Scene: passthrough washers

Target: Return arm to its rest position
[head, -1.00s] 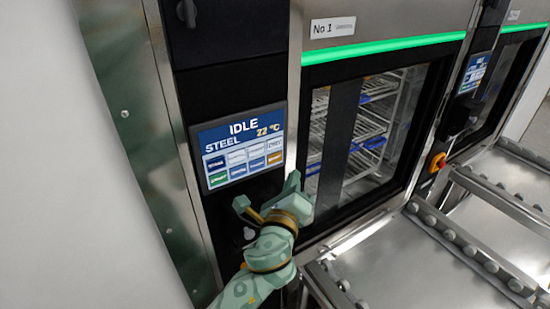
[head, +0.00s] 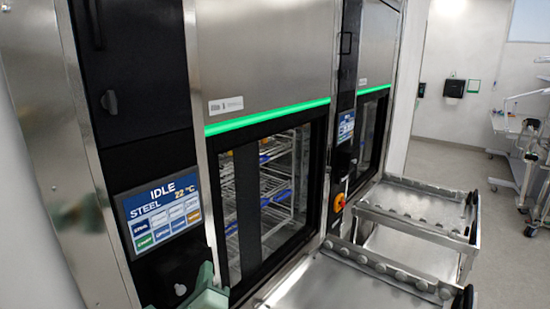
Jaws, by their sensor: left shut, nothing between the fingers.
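My left gripper (head: 205,290), pale green, shows at the bottom edge of the head view, below and to the right of the control screen. It is shut with nothing held. Only its upper part is in the picture; the rest of the gripper and the arm is cut off below. It appears in front of the lower part of the washer's control column, and I cannot tell if it touches anything. My right gripper is not in view.
The control screen (head: 162,212) reads IDLE, STEEL, 22 °C. The washer's glass door (head: 262,205) is shut with racks inside. Steel roller conveyors (head: 340,285) stand in front of the washers. Open floor (head: 500,240) lies at the right.

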